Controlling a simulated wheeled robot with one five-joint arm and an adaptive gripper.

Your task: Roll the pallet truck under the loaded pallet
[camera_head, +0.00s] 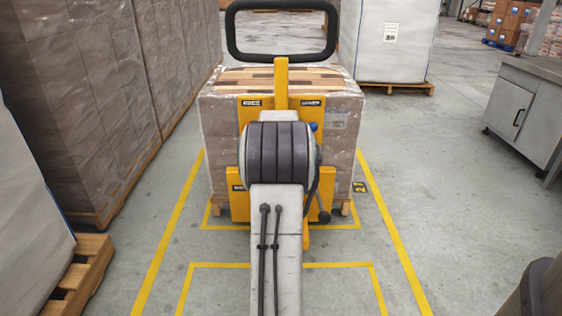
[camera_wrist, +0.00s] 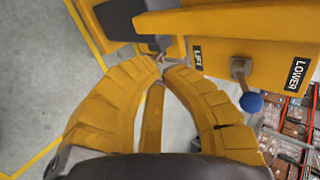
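The yellow pallet truck (camera_head: 239,207) stands upright in front of the film-wrapped loaded pallet (camera_head: 343,112). Its black loop handle (camera_head: 233,38) rises above the load on a yellow post (camera_head: 281,84). My arm hides the truck's middle and my gripper in the head view; the forks cannot be made out. In the wrist view my gripper (camera_wrist: 164,66) has its two yellow fingers bowed, with the tips almost meeting just below the truck's yellow body (camera_wrist: 255,60). A yellow bar (camera_wrist: 152,120) shows between the fingers; I cannot tell whether they touch it. A blue knob (camera_wrist: 250,102) sits right of them.
Yellow floor lines (camera_head: 170,230) frame the bay. A white wrapped load (camera_head: 395,40) stands behind right. A grey cabinet (camera_head: 525,110) is at right. Floor right of the bay is clear.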

